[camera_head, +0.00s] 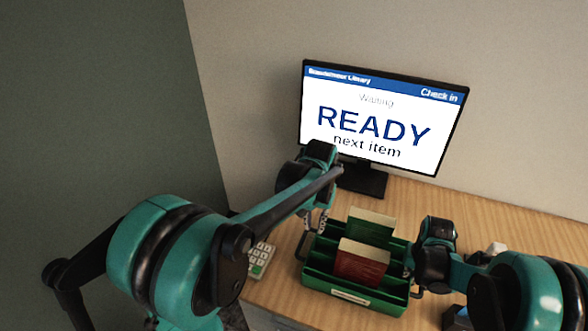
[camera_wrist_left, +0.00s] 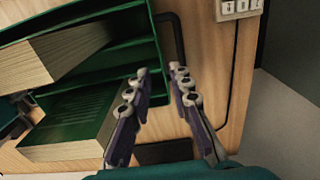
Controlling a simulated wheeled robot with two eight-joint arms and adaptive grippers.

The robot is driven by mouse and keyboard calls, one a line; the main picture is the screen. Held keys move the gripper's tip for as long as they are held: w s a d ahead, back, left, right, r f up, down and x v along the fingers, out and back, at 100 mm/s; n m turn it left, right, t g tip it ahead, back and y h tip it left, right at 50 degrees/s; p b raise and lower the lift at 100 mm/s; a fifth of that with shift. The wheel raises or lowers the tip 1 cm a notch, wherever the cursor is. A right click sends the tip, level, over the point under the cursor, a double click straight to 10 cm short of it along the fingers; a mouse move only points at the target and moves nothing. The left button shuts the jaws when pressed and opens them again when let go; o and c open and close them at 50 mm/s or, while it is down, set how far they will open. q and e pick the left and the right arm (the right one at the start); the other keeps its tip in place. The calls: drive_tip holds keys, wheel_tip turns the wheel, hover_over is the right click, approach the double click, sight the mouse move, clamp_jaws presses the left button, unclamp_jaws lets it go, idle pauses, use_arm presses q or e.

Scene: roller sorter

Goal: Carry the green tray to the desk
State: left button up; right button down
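The green tray (camera_head: 322,277) sits on the wooden desk (camera_head: 480,232), with a green-covered book (camera_head: 371,226) and a red book (camera_head: 360,262) standing in its slots. My left gripper (camera_head: 316,224) is at the tray's left end. In the left wrist view its fingers (camera_wrist_left: 160,74) are apart with nothing between them, beside the tray's wall (camera_wrist_left: 150,60) and its dark side handle (camera_wrist_left: 178,38). My right gripper (camera_head: 411,276) is at the tray's right end, close to the handle there. Its fingers are too small and partly hidden to tell whether they are shut or touching.
A monitor (camera_head: 384,115) reading "READY next item" stands behind the tray. A keypad (camera_head: 259,259) lies left of the tray near the desk edge. A small white item (camera_head: 495,248) is behind my right arm. Bare desk lies to the right at the back.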

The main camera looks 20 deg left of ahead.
idle(0.3)
use_arm(q)
drive_tip(key=a+r, duration=0.5)
drive_tip(key=a, duration=0.4)
idle(0.7)
drive_tip(key=shift+a, duration=0.1)
use_arm(e)
drive_tip(key=c, duration=1.8)
unclamp_jaws()
drive_tip(key=shift+c, duration=0.2)
drive_tip(key=shift+r, duration=7.05)
